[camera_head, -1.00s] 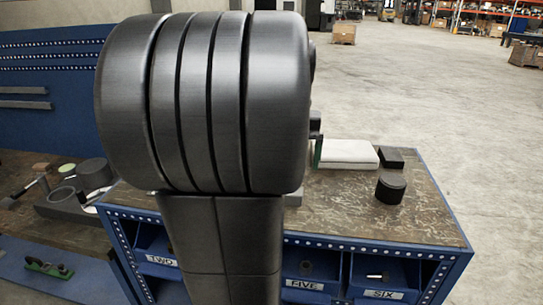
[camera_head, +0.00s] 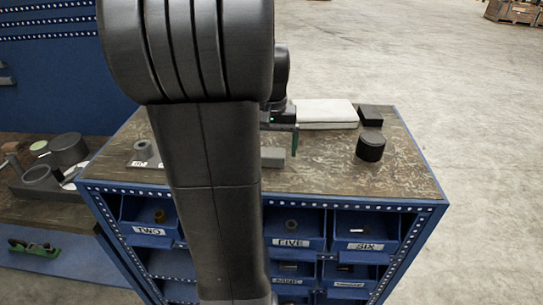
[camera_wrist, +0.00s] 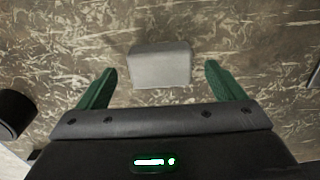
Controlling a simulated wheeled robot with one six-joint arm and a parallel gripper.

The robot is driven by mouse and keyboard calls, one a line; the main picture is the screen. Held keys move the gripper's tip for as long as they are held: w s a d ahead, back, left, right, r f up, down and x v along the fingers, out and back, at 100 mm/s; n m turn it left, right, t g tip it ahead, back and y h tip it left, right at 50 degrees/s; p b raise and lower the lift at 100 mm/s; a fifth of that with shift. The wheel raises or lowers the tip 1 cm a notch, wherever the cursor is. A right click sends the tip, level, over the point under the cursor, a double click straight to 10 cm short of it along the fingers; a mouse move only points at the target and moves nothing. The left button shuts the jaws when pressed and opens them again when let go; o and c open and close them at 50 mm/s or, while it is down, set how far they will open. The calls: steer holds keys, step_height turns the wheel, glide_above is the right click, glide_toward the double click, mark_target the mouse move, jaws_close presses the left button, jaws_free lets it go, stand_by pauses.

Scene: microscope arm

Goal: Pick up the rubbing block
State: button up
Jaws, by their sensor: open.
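A plain grey block (camera_wrist: 160,64), which looks like the rubbing block, lies on the worn bench top. Its end also shows in the head view (camera_head: 273,157), partly hidden behind my arm. My gripper (camera_wrist: 161,67) is open and empty above the bench. In the wrist view its green fingers stand apart to either side of the block, with gaps on both sides. In the head view one green finger (camera_head: 295,141) shows right of my arm. Whether the fingertips are level with the block is unclear.
A black cylinder (camera_head: 370,146), a black block (camera_head: 371,115) and a white slab (camera_head: 326,112) stand on the bench to the right. Labelled blue bins (camera_head: 367,232) sit under the top. The bench's front right is clear.

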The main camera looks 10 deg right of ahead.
mark_target(272, 152)
steer(key=shift+f, duration=1.15)
steer(key=c, duration=1.2)
steer(key=shift+o, duration=0.2)
step_height(272, 152, up, 10)
steer(key=shift+r, duration=0.1)
steer(key=o, duration=0.5)
steer(key=shift+c, duration=1.5)
